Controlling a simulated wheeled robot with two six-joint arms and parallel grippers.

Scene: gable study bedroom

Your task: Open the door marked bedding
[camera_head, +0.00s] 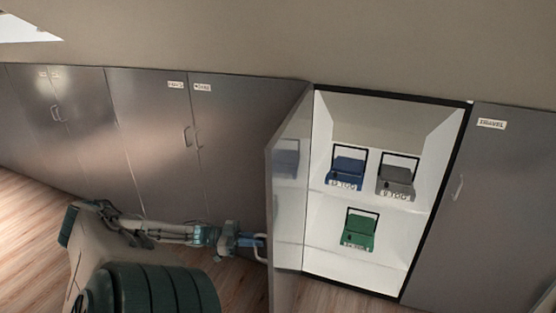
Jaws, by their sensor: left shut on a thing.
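A grey cupboard door (292,190) stands swung open towards me, hinged at the left side of a lit cupboard (325,262). Its outer face is turned away, so any label on it is hidden. My left gripper (259,243) is shut on the pale door handle (262,254) at the door's outer side. The arm reaches in from the left, low in the view. My right gripper is not in view.
The cupboard holds a blue case (346,172), a grey case (397,181) and a green case (359,231). A shut door (500,200) with a blurred label stands at right. More shut grey doors (150,140) line the left. Wooden floor (30,240) lies below.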

